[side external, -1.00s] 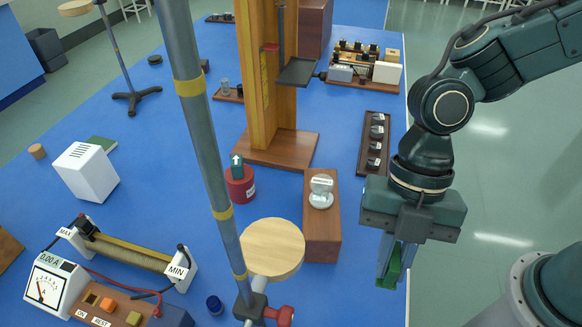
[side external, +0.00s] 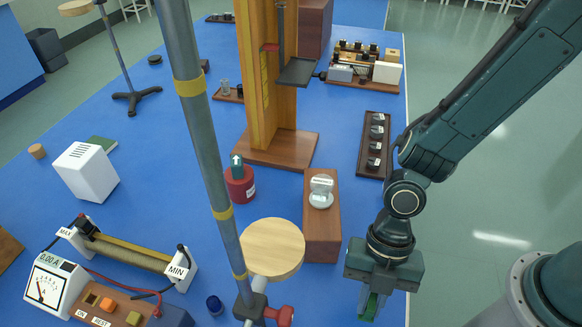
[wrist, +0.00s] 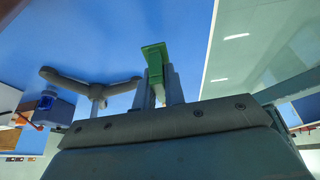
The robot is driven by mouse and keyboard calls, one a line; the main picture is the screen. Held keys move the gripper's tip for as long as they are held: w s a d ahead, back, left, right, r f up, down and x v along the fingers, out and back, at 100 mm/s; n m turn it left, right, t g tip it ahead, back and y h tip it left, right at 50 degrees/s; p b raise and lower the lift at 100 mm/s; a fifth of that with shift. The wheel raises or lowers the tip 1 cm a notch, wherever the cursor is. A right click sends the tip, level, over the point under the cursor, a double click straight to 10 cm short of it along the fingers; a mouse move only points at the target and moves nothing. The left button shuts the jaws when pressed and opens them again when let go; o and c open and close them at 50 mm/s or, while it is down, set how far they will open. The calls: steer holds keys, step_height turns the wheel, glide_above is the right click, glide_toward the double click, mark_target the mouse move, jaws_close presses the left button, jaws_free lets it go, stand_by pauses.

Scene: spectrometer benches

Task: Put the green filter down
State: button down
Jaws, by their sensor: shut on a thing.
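The green filter (side external: 371,306) is a small green piece between the fingers of my gripper (side external: 368,308). My gripper is shut on it and points down over the blue bench's right edge area, near the bottom of the side view. In the wrist view the green filter (wrist: 155,55) sticks out beyond the fingers, with the blue bench top behind it and the pale floor to the right. I cannot tell how high the filter is above the bench.
A wooden box (side external: 322,245) with a round glassy piece on top stands left of my gripper. A dark tray (side external: 362,163) with several small dark pieces lies further back. A round wooden disc (side external: 272,248) and slanted pole (side external: 205,150) stand left. Blue bench between box and gripper is clear.

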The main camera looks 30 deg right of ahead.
steer(key=shift+f, duration=0.25)
steer(key=shift+f, duration=1.85)
steer(key=shift+f, duration=0.1)
steer(key=c, duration=1.5)
jaws_free()
steer(key=shift+v, duration=6.15)
